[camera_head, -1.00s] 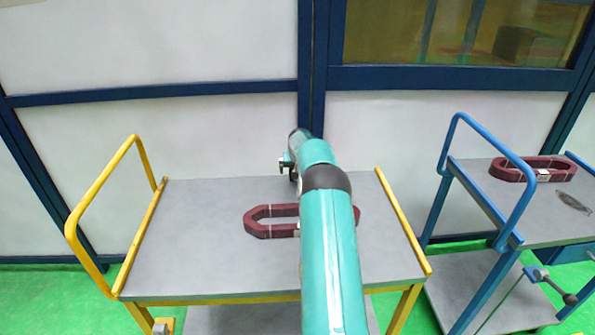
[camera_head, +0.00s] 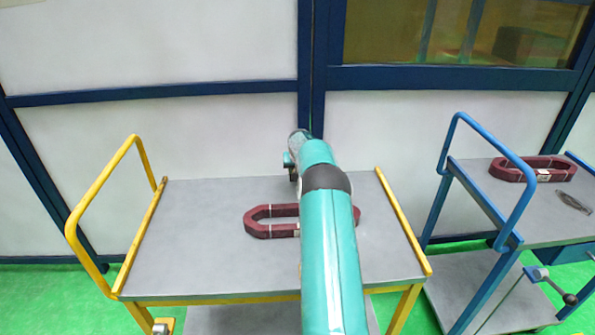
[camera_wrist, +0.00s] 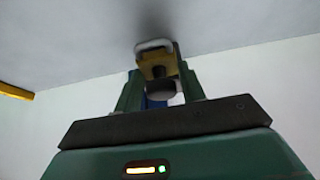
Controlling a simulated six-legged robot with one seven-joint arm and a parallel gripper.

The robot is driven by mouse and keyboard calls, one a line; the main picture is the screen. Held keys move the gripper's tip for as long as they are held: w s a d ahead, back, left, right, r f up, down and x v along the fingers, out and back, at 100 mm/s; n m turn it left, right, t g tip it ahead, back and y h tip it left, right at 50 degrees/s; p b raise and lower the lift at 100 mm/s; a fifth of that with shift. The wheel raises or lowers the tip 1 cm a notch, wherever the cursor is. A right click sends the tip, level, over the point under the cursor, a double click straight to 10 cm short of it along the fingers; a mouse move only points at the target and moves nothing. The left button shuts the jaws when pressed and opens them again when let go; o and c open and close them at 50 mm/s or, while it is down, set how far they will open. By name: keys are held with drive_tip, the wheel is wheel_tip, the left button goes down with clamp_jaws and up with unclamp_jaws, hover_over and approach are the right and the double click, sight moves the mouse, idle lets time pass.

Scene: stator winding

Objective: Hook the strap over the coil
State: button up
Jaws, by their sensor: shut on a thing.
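A dark red oval coil (camera_head: 268,230) lies flat on the grey top of the yellow-railed cart. My arm passes in front of its right half. In the head view my gripper is mostly hidden behind the arm, whose far end is beyond the coil. In the wrist view my gripper (camera_wrist: 160,80) is shut on a small yellow-brown piece with a pale loop (camera_wrist: 155,45). It may be the strap, but I cannot tell. The piece appears close to a grey surface with a dark shadow on it. The coil is not visible in the wrist view.
The yellow cart (camera_head: 150,285) has a tall handle at left and a rail on each side. A blue cart (camera_head: 480,230) at right carries a second dark red coil (camera_head: 508,172) and a thin dark item (camera_head: 574,203). A white-panelled wall stands behind. The cart top left of the coil is clear.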

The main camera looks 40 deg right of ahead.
idle(0.3)
drive_tip(key=shift+s+a+r, duration=0.1)
drive_tip(key=shift+s+a, duration=2.05)
drive_tip(key=shift+s, duration=0.4)
drive_tip(key=shift+s+a+f, duration=0.1)
drive_tip(key=shift+s+a, duration=2)
drive_tip(key=shift+s, duration=0.4)
drive_tip(key=shift+s+a+r, duration=0.1)
drive_tip(key=shift+s+a, duration=2.05)
drive_tip(key=shift+s, duration=0.4)
drive_tip(key=shift+s+a, duration=0.1)
drive_tip(key=shift+s+a, duration=1.9)
drive_tip(key=shift+s, duration=0.4)
drive_tip(key=shift+s+a, duration=1.95)
drive_tip(key=shift+s, duration=0.3)
drive_tip(key=shift+s+a, duration=1.9)
drive_tip(key=shift+s, duration=0.4)
drive_tip(key=o, duration=1.8)
